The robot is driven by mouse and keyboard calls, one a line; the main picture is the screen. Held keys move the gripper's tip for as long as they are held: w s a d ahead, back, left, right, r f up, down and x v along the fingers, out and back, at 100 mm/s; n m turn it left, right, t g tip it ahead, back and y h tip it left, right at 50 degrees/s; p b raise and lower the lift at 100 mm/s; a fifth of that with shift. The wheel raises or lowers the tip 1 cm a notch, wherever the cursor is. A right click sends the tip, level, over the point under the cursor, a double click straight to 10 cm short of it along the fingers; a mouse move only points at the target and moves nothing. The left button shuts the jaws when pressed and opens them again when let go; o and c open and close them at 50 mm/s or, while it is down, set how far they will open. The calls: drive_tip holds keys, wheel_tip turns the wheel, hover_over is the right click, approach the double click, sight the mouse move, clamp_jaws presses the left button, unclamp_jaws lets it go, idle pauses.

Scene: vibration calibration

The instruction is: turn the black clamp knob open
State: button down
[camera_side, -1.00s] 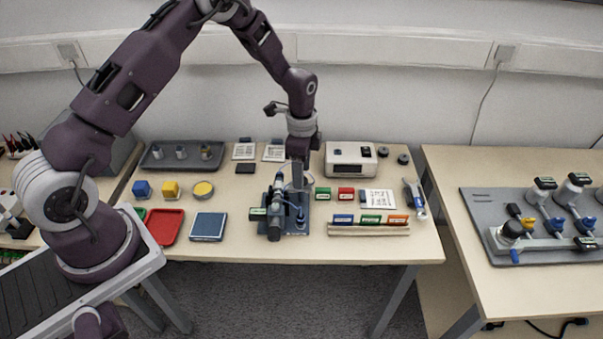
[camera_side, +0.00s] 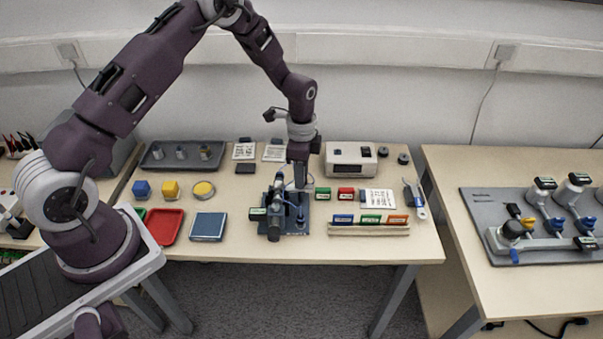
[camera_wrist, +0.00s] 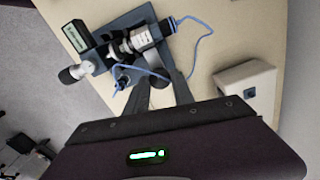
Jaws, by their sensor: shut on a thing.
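The dark blue clamp fixture (camera_side: 274,216) stands on the table, with a black cylinder lying across it. The wrist view shows the fixture (camera_wrist: 128,42) with a white-labelled cylinder and a blue cable. My gripper (camera_side: 300,185) points down at the back right part of the fixture. In the wrist view the fingers of my gripper (camera_wrist: 160,76) reach to the fixture's near side and are shut on a small dark part there, which looks like the black clamp knob. The knob is mostly hidden by the fingers, so its turn angle cannot be read.
A white instrument box (camera_side: 350,159) stands behind to the right. Green and red labelled blocks (camera_side: 346,193) and a rack of coloured cards (camera_side: 369,224) are right of the fixture. A blue box (camera_side: 208,227) and red tray (camera_side: 165,226) lie left.

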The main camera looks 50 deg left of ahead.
drive_tip(key=n, duration=0.4)
drive_tip(key=shift+n, duration=0.4)
drive_tip(key=n, duration=0.9)
drive_tip(key=shift+n, duration=1.9)
drive_tip(key=c, duration=1.1)
unclamp_jaws()
wheel_tip(320, 180, up, 7)
drive_tip(key=shift+r, duration=0.1)
